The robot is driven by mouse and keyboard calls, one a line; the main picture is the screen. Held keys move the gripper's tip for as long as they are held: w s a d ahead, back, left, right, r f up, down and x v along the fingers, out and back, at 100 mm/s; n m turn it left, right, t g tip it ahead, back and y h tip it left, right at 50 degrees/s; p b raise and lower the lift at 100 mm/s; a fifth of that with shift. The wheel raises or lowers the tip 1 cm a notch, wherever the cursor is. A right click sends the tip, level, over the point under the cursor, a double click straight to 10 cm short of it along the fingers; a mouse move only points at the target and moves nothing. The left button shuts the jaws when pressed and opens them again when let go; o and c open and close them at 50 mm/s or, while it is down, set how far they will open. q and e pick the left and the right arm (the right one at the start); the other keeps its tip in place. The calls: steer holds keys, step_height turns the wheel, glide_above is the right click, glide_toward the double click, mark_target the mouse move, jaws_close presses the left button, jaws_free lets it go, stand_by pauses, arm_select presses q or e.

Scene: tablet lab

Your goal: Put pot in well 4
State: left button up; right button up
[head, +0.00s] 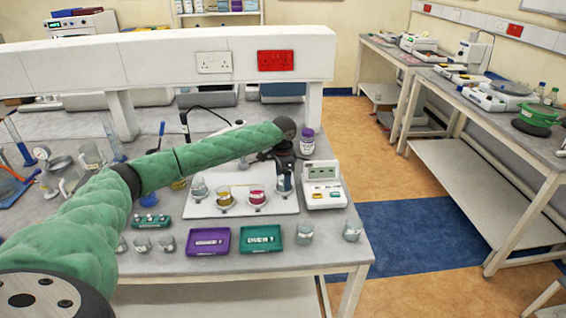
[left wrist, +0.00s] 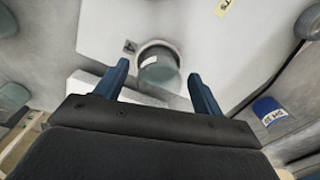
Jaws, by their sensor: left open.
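My left gripper (head: 284,173) is over the right end of the white board (head: 228,207), pointing down. It is open, with its blue fingers apart in the left wrist view (left wrist: 160,88). A small grey-green pot (left wrist: 160,70) with a white label shows between and beyond the fingertips; I cannot tell whether they touch it. In the head view this pot (head: 284,187) is partly hidden by the gripper. Other pots on the board hold yellow (head: 224,198) and red (head: 257,196) contents. My right gripper is not in view.
A white instrument (head: 324,190) stands close to the board's right end. Purple (head: 208,241) and green (head: 260,238) trays lie in front, with loose pots (head: 305,233) beside them. A teal rack (head: 150,222) is at the left. A purple-capped bottle (head: 307,142) stands behind.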

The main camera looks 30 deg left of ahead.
arm_select(q)
step_height(320, 180, up, 11)
steer(key=b, duration=0.3)
steer(key=shift+b, duration=0.3)
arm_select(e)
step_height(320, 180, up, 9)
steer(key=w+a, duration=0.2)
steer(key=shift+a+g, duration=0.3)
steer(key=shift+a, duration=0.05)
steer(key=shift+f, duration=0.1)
